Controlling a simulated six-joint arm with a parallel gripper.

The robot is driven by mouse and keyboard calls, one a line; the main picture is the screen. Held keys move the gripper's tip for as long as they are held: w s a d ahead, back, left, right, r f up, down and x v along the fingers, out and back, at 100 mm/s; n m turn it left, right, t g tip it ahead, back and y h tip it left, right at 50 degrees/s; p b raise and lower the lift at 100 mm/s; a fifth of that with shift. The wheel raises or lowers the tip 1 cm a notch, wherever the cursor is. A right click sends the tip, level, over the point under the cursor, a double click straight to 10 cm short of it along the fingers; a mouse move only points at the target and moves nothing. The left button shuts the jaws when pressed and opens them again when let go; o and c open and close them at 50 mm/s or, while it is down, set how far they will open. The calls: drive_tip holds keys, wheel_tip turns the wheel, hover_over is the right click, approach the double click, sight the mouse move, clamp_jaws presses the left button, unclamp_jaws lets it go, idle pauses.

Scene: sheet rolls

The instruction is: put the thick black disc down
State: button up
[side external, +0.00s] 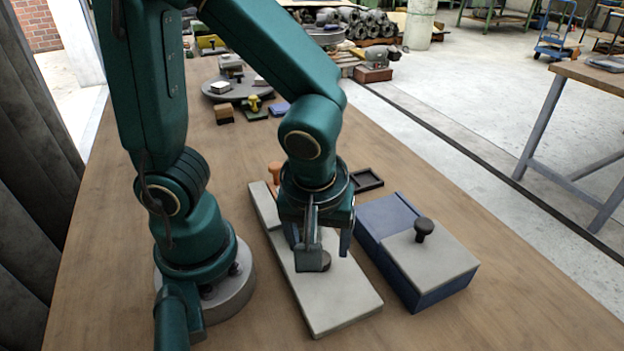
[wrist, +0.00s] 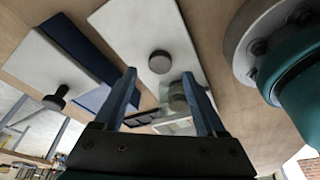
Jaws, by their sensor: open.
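The thick black disc (side external: 326,262) appears to lie flat on the long pale grey slab (side external: 345,302), partly hidden by a finger in the side view. In the wrist view the disc (wrist: 160,62) shows on the slab (wrist: 122,28), with bare slab around it. My gripper (side external: 327,252) is open just above the slab. In the wrist view the fingertips of my gripper (wrist: 159,73) are spread on either side of the disc's line, with visible gaps. I cannot tell their exact height against the disc.
A blue box (side external: 385,245) with a grey top and black knob (side external: 424,228) stands close right of the slab. A small dark tray (side external: 367,180) and an orange knob (side external: 275,172) are behind. A round grey platform (side external: 240,88) stands farther back. The front right table is bare.

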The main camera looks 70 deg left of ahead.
drive_tip(key=shift+o, duration=0.6)
drive_tip(key=shift+s+d+r, duration=0.1)
drive_tip(key=shift+d+r, duration=0.05)
drive_tip(key=shift+r, duration=0.4)
drive_tip(key=shift+x, duration=2.6)
clamp_jaws()
drive_tip(key=shift+r, duration=0.15)
